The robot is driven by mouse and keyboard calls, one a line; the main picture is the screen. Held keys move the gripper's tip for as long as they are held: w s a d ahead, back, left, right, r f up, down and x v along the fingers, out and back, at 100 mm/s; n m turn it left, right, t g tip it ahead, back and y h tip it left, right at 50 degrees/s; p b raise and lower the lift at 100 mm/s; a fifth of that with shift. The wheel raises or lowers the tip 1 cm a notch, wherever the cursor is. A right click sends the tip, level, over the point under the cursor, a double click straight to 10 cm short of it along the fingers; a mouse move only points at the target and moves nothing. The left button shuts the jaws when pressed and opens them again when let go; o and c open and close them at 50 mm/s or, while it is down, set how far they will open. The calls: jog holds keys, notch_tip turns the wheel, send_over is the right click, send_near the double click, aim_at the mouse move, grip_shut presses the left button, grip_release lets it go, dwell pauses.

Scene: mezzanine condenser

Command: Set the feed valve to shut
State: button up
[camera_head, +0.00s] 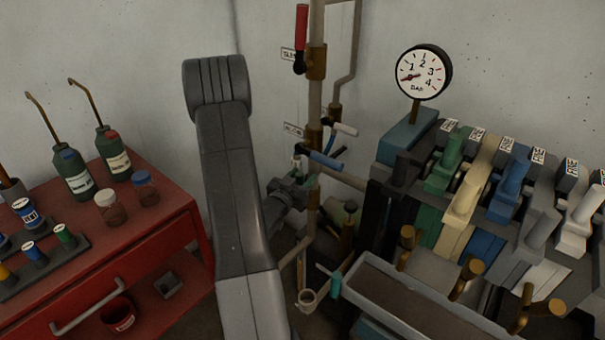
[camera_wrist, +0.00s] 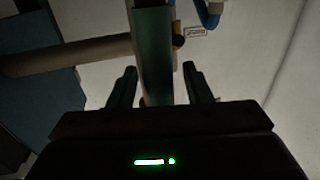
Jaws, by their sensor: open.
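Several valve levers sit on the pipes at the wall. A red lever (camera_head: 301,38) points up and down beside the vertical pipe. A teal lever (camera_head: 335,285) is low by the trough. Their labels are too small to read, so I cannot tell which is the feed valve. In the wrist view my gripper (camera_wrist: 160,78) is open. A dark green upright bar (camera_wrist: 152,50) shows between its fingers; whether they touch it is unclear.
A red cabinet (camera_head: 150,215) with bottles and jars stands left. A pressure gauge (camera_head: 423,72) and a row of coloured levers (camera_head: 510,190) stand right. A grey trough (camera_head: 420,312) with brass taps is in front. Bare wall (camera_head: 130,40) is free upper left.

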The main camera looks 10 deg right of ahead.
jog(key=shift+w+d, duration=0.25)
jog(key=shift+w, duration=0.05)
jog(key=shift+c, duration=0.5)
grip_shut()
jog(key=shift+s+f+b, duration=0.1)
jog(key=shift+b, duration=0.45)
